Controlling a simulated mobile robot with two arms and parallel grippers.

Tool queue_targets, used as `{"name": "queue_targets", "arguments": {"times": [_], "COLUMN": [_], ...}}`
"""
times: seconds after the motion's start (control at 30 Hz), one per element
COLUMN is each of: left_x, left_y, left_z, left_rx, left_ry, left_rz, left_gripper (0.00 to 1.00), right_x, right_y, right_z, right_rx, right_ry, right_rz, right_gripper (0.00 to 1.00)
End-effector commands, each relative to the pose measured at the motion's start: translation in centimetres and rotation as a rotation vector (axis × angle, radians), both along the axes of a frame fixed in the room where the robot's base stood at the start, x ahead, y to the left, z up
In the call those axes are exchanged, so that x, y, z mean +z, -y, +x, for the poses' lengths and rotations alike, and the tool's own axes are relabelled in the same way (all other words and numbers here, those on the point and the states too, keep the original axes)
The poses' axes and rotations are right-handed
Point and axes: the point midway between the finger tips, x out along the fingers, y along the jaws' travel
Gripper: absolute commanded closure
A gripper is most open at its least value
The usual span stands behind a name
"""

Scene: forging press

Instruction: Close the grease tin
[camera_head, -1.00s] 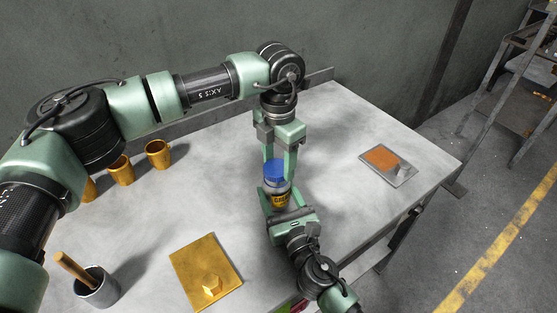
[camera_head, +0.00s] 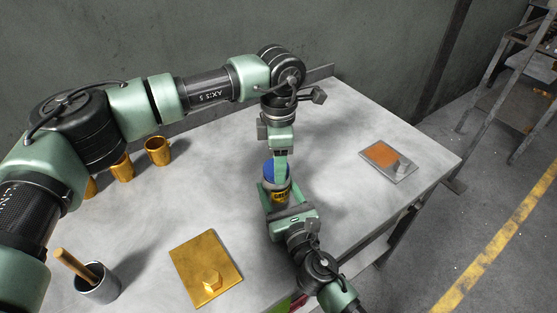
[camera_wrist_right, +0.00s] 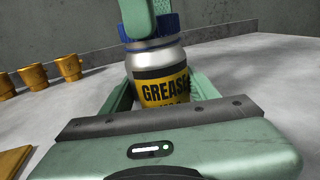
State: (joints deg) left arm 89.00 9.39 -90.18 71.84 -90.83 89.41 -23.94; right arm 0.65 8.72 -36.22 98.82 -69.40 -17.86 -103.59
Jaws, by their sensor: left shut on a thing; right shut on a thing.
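The grease tin (camera_head: 276,190) stands upright on the table, silver with a yellow and black label. Its blue lid (camera_head: 269,168) sits on top, and its ridged edge shows in the right wrist view (camera_wrist_right: 166,27). My left gripper (camera_head: 280,167) reaches down from above and is shut on the blue lid, one finger hiding part of it. My right gripper (camera_head: 277,196) comes from the front and is shut on the tin's body, a finger on each side. Whether the lid is fully seated cannot be told.
Several brass mugs (camera_head: 157,151) stand at the back left. A grey pot (camera_head: 98,285) with a wooden handle is at the front left. A brass plate (camera_head: 205,262) with a block lies left of my right arm. A tray with an orange pad (camera_head: 381,154) lies at right.

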Motion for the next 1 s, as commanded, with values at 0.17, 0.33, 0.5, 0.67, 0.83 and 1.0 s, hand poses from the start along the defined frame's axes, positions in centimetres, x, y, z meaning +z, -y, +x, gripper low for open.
{"name": "queue_targets", "arguments": {"times": [0.17, 0.33, 0.5, 0.67, 0.83, 1.0], "left_x": [0.1, 0.1, 0.0, 0.0, 0.0, 0.0], "left_y": [0.0, -0.2, -0.4, -0.7, -0.9, -1.1], "left_z": [-0.2, -0.4, -0.5, -0.5, -0.5, -0.4], "left_rx": [-0.43, -0.84, -1.246, -1.626, -2.022, -2.331], "left_ry": [0.001, 0.001, 0.001, 0.001, 0.0, 0.0], "left_rz": [-0.001, -0.001, -0.001, -0.001, 0.0, 0.001], "left_gripper": [0.91, 0.91, 0.91, 0.91, 0.91, 0.91], "right_x": [0.0, 0.0, 0.0, 0.0, 0.0, 0.0], "right_y": [0.0, 0.0, 0.0, 0.0, 0.0, 0.0], "right_z": [0.0, 0.0, 0.0, 0.0, 0.0, 0.0], "right_rx": [-0.001, -0.001, -0.001, -0.001, -0.001, -0.001], "right_ry": [0.0, -0.001, -0.001, -0.001, -0.001, -0.001], "right_rz": [0.001, 0.001, 0.001, 0.001, 0.001, 0.0], "right_gripper": [1.0, 1.0, 1.0, 1.0, 1.0, 1.0]}}
